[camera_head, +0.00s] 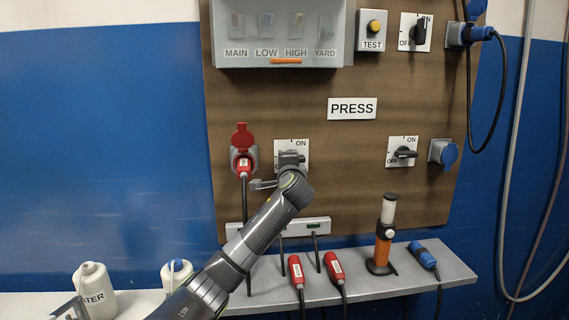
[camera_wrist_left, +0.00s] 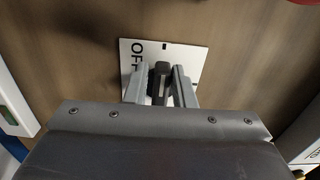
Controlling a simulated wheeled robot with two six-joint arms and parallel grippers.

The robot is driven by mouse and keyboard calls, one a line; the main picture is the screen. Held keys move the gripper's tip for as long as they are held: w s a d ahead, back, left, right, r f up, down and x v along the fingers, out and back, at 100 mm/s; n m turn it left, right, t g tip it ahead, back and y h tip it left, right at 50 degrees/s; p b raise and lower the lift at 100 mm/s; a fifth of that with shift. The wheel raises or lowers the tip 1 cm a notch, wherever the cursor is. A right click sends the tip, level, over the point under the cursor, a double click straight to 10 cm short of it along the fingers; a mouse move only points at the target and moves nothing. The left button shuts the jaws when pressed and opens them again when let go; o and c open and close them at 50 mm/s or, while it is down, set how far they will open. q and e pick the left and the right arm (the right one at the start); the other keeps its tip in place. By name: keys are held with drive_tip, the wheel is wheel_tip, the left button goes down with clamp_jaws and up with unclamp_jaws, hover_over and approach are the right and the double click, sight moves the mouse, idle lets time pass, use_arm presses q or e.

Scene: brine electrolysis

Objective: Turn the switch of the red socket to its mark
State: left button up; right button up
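The red socket (camera_head: 241,150) on the wooden board has its lid up and a red plug (camera_head: 243,169) in it. To its right is a white switch plate (camera_head: 303,146) marked ON at the top. My left gripper (camera_head: 290,160) is in front of this plate and hides its knob in the head view. In the left wrist view, the black knob (camera_wrist_left: 161,74) stands between my left gripper's fingers (camera_wrist_left: 161,88), which look open with narrow gaps. The knob points toward a black tick (camera_wrist_left: 165,45) beside the word OFF. My right gripper is out of view.
A second ON/OFF switch (camera_head: 403,153) and a blue socket (camera_head: 443,152) are to the right. A grey shelf (camera_head: 425,275) below holds loose red plugs (camera_head: 297,271), a blue plug (camera_head: 425,257) and an orange-black lamp (camera_head: 383,245). A grey box (camera_head: 281,35) is above.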

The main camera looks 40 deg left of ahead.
use_arm(q)
drive_tip(key=shift+o, duration=1.4)
drive_tip(key=shift+r, duration=0.1)
drive_tip(key=b+v, duration=0.4)
drive_tip(key=v, duration=1.3)
drive_tip(key=shift+d+b, duration=0.2)
drive_tip(key=shift+b, duration=0.2)
